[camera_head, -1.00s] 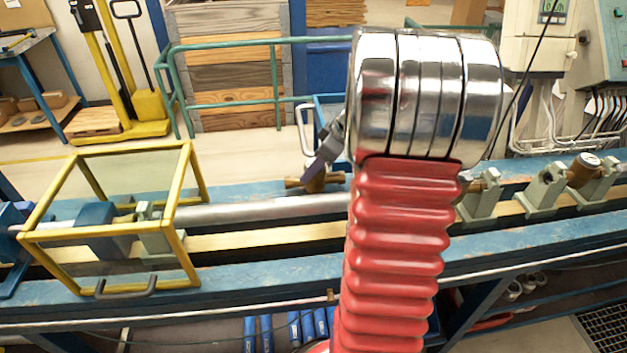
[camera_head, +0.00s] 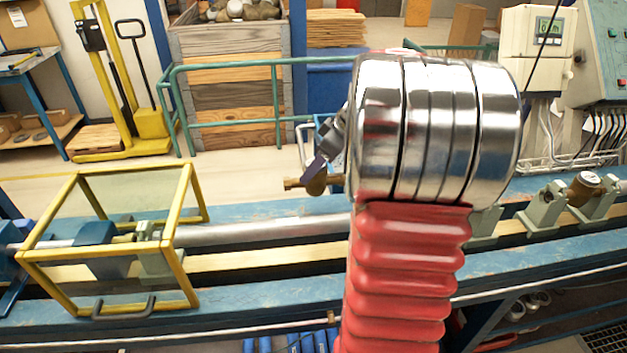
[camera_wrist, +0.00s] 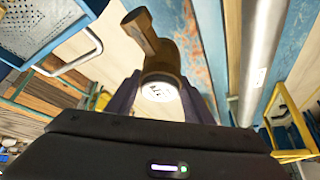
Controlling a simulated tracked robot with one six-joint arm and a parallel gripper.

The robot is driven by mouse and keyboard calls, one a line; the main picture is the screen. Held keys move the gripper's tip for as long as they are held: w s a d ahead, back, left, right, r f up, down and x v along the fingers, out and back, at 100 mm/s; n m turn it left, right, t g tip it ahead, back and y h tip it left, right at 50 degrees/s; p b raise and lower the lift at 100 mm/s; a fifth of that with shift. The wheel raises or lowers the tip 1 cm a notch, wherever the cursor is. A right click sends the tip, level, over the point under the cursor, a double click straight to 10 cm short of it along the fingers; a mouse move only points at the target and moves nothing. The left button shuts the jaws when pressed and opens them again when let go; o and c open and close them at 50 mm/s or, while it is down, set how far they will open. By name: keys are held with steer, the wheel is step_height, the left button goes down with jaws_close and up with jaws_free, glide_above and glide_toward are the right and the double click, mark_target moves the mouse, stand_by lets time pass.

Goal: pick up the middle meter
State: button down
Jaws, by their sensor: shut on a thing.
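My gripper (camera_head: 324,160), with dark purple fingers, shows to the left of my arm's chrome wrist. It is shut on the brass meter (camera_head: 316,184), which hangs above the blue bench and the silver pipe, apart from both. In the wrist view, the meter's brass body (camera_wrist: 166,56) and white round dial (camera_wrist: 159,91) sit between the two fingers. My wrist hides part of the fingers in the head view. Another brass meter (camera_head: 584,187) with a white dial sits by grey holders at the right of the bench.
The blue test bench (camera_head: 270,298) runs across the front. A yellow-framed glass guard (camera_head: 183,215) stands on it at left. A grey holder (camera_head: 543,210) stands at right. A green railing (camera_head: 225,65) and a wooden crate (camera_head: 228,100) are behind the bench.

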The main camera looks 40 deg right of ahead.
steer(key=shift+r, duration=1.8)
